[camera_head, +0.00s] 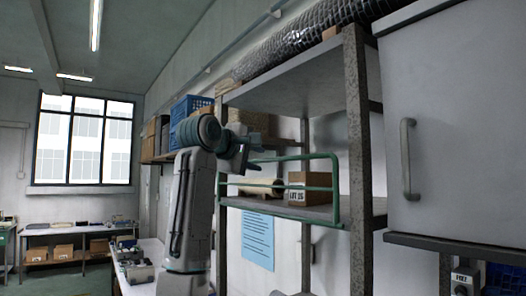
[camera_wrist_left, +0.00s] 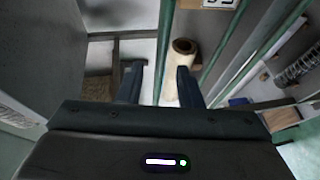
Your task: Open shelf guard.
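The shelf guard (camera_head: 312,218) is a green tubular frame across the front of the middle shelf, its top rail running above the shelf board. It also shows in the left wrist view as green bars (camera_wrist_left: 163,45). My left gripper (camera_head: 243,157) is at the guard's upper left part. In the left wrist view my left gripper (camera_wrist_left: 158,82) has its fingers apart, and one green bar shows in the gap between them. I cannot tell whether either finger touches it. My right gripper is in neither view.
A cardboard box (camera_head: 310,188) and a pale roll (camera_head: 262,187) lie behind the guard; the roll shows in the wrist view too (camera_wrist_left: 183,60). A grey cabinet (camera_head: 460,120) with a handle is at right. A blue crate (camera_head: 190,108) sits on a further shelf.

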